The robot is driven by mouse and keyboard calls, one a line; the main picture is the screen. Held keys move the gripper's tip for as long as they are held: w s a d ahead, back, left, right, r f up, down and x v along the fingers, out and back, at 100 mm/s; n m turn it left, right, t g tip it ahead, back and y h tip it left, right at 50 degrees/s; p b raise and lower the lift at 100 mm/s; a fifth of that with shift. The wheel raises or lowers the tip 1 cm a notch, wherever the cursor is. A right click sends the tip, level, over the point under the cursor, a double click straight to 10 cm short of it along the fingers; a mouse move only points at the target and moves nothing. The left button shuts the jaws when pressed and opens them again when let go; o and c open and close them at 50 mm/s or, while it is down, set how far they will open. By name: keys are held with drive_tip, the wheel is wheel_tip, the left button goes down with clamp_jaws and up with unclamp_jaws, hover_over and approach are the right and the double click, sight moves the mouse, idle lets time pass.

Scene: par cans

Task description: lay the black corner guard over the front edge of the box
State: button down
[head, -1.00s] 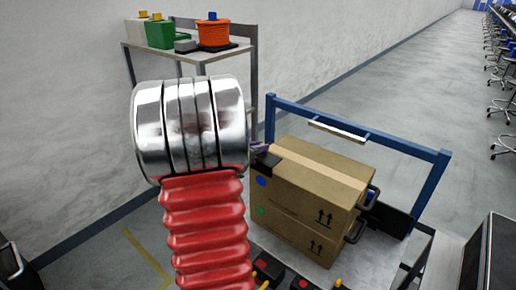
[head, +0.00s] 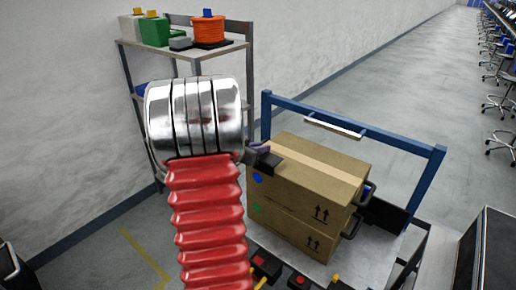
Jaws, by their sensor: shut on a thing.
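The brown cardboard box (head: 318,172) with a paler tape strip sits on the cart. The black corner guard (head: 268,161) is at the box's near left top corner. From this view I cannot tell whether it rests on the edge or hangs just above it. My gripper (head: 254,151) shows only in part, just left of the guard, and is shut on it. My red ribbed arm and shiny metal joint hide the rest of the gripper and the area left of the box.
The box appears stacked on a similar lower carton (head: 288,227). A blue cart frame (head: 350,142) rises behind them, with black handles (head: 352,226) at the right. A shelf (head: 183,52) with an orange spool (head: 208,32) stands back left. Open floor lies beyond the cart.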

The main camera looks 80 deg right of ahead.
drive_tip(key=shift+s+d+f, duration=0.15)
drive_tip(key=shift+d+f, duration=0.15)
drive_tip(key=shift+f, duration=0.45)
drive_tip(key=shift+s+d+f, duration=0.1)
drive_tip(key=shift+d+f, duration=0.2)
drive_tip(key=shift+f, duration=0.45)
drive_tip(key=c, duration=1.7)
unclamp_jaws()
drive_tip(key=shift+o, duration=0.2)
drive_tip(key=v, duration=1.3)
drive_tip(key=shift+w+a, duration=0.25)
drive_tip(key=shift+a, duration=0.1)
drive_tip(key=shift+r, duration=0.1)
